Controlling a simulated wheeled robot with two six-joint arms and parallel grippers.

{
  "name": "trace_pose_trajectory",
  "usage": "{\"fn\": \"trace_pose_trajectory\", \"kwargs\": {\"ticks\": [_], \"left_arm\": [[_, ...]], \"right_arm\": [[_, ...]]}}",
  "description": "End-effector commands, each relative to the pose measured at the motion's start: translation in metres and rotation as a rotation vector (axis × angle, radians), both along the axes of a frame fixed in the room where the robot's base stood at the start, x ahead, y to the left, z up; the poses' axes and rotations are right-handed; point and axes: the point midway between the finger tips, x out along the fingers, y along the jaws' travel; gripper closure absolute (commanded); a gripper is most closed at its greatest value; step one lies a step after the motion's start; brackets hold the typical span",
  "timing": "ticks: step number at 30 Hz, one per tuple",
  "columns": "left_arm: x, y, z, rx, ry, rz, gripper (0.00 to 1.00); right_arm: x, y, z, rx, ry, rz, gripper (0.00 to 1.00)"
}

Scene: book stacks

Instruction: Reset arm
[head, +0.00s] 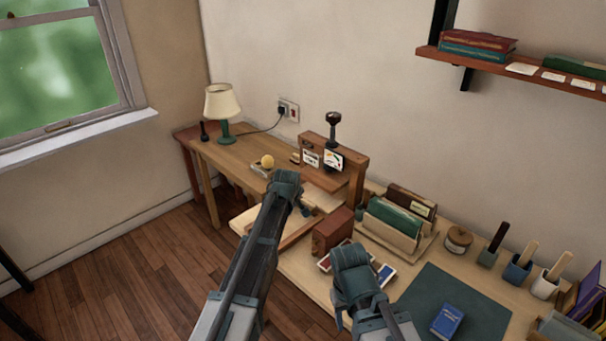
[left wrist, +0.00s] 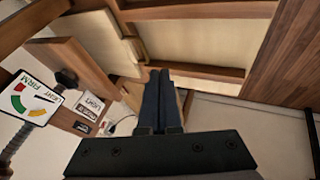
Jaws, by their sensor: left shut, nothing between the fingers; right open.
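My left arm reaches out over the desk in the head view, and its gripper (head: 303,208) is by the shallow wooden tray (head: 241,224). In the left wrist view the two dark fingers of the left gripper (left wrist: 160,98) lie together, shut with nothing between them. Wooden rails and pale panels show beyond their tips; I cannot tell whether they touch. My right gripper (head: 352,268) is open above the desk, near the red and blue cards (head: 384,275); its fingertips are mostly hidden by its own wrist.
A dial card (left wrist: 28,98) marked LIGHT and FIRM is left of the left fingers. A brown box (head: 333,231) and a file rack (head: 392,232) stand between and beyond the arms. A blue book (head: 447,320) lies on a dark mat (head: 478,306). A lamp (head: 222,108) stands at the far end.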

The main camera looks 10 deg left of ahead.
Motion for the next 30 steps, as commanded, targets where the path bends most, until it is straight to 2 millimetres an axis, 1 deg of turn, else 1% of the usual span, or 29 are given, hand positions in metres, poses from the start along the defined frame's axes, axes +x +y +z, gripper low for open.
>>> {"fn": "trace_pose_trajectory", "kwargs": {"ticks": [2,4,5,8,9,11,12,14,15,17,18,21,24,25,27,30], "left_arm": [[-0.003,-0.001,-0.001,0.004,0.004,-0.007,1.0],[-0.018,-0.007,-0.003,0.022,0.026,-0.04,1.0],[-0.028,-0.012,-0.005,0.035,0.041,-0.064,1.0],[-0.081,-0.031,-0.012,0.104,0.125,-0.2,1.0],[-0.107,-0.04,-0.016,0.138,0.169,-0.272,1.0],[-0.15,-0.051,-0.021,0.19,0.237,-0.39,1.0],[-0.177,-0.057,-0.024,0.221,0.283,-0.469,1.0],[-0.217,-0.064,-0.027,0.265,0.349,-0.588,1.0],[-0.242,-0.068,-0.029,0.291,0.388,-0.665,1.0],[-0.276,-0.071,-0.03,0.322,0.445,-0.771,1.0],[-0.297,-0.072,-0.031,0.341,0.478,-0.837,1.0],[-0.337,-0.073,-0.031,0.372,0.546,-0.972,1.0],[-0.362,-0.073,-0.031,0.389,0.589,-1.061,1.0],[-0.366,-0.073,-0.031,0.393,0.599,-1.078,1.0],[-0.372,-0.073,-0.031,0.397,0.61,-1.104,1.0],[-0.374,-0.073,-0.031,0.399,0.617,-1.117,1.0]], "right_arm": [[0.0,0.0,0.0,0.0,0.0,0.0,0.5],[0.0,0.0,0.0,0.0,0.0,0.0,0.5],[0.0,0.0,0.0,0.0,0.0,0.0,0.5],[0.0,0.0,0.001,0.0,0.0,0.0,0.5],[0.0,0.0,0.001,0.0,0.0,0.0,0.5],[0.0,0.0,0.002,0.0,0.0,0.0,0.5],[0.0,0.0,0.002,0.0,0.0,0.0,0.5],[0.0,0.0,0.003,0.0,0.0,0.0,0.5],[0.0,0.0,0.003,0.0,0.0,0.0,0.5],[0.0,0.0,0.003,0.0,0.0,0.0,0.5],[0.0,0.0,0.004,0.0,0.0,0.0,0.5],[0.0,0.0,0.004,0.0,0.0,0.0,0.5],[0.0,0.0,0.004,0.0,0.0,0.0,0.5],[0.0,0.0,0.004,0.0,0.0,0.0,0.5],[0.0,0.0,0.004,0.0,0.0,0.0,0.5],[0.0,0.0,0.004,0.0,0.0,0.0,0.5]]}}
